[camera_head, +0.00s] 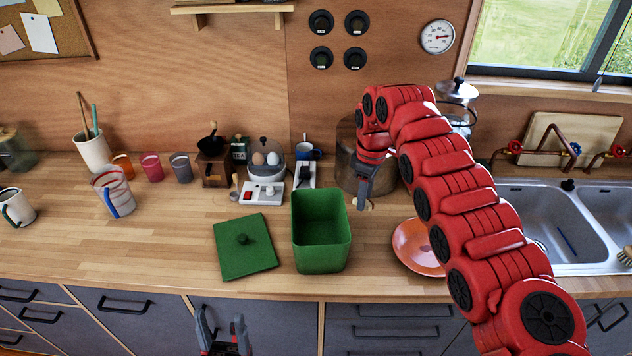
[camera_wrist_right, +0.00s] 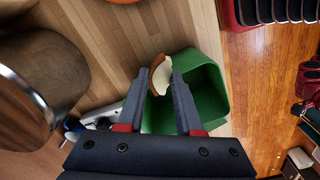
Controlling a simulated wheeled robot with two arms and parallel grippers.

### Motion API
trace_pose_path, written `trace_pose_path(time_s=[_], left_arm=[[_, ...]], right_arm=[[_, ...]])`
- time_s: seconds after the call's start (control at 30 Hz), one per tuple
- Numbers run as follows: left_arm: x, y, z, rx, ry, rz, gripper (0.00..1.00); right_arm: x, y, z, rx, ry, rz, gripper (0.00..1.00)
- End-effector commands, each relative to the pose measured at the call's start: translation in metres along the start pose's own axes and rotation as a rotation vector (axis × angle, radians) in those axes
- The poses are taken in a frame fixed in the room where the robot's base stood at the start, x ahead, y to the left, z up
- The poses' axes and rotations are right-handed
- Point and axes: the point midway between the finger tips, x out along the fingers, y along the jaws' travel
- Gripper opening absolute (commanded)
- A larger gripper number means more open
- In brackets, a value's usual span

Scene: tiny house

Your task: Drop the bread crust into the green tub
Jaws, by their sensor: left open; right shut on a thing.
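The green tub (camera_head: 321,258) stands open on the wooden counter, and its inside looks empty in the head view. Its green lid (camera_head: 244,258) lies flat on the counter to the left. My right gripper (camera_head: 363,203) is above the counter, a little right of the tub's rim. In the right wrist view it is shut on the bread crust (camera_wrist_right: 159,76), a pale piece with a brown edge. There the green tub (camera_wrist_right: 214,92) shows behind and to the right of the crust. My left gripper (camera_head: 222,325) is open and empty, low in front of the drawers.
An orange plate (camera_head: 410,245) lies right of the tub, partly behind my right arm. A large round pot (camera_head: 347,160) stands behind my right gripper. An egg cooker (camera_head: 265,165) and a white switch box (camera_head: 262,193) stand behind the lid.

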Motion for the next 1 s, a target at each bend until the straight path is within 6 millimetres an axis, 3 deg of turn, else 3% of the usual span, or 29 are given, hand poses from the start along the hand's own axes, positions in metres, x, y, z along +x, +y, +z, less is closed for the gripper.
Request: trace_pose_path(time_s=[0.03,0.3,0.5,0.7,1.0], left_arm=[[0.013,-0.001,-0.002,0.0,0.0,0.0,0.62],[0.043,-0.002,-0.007,0.0,0.0,0.0,0.62],[0.054,-0.003,-0.009,0.0,0.0,0.0,0.62],[0.055,-0.003,-0.009,0.0,0.0,0.0,0.62],[0.051,-0.003,-0.009,0.0,0.0,0.0,0.62]], right_arm=[[-0.01,-0.006,-0.013,-0.159,0.001,-0.002,0.0],[-0.021,-0.033,-0.061,-1.03,-0.004,-0.01,0.0],[-0.021,-0.047,-0.08,-1.447,-0.01,-0.019,0.0],[-0.018,-0.051,-0.085,-1.594,-0.014,-0.022,0.0],[0.006,-0.051,-0.084,-1.597,-0.014,-0.021,0.0]])
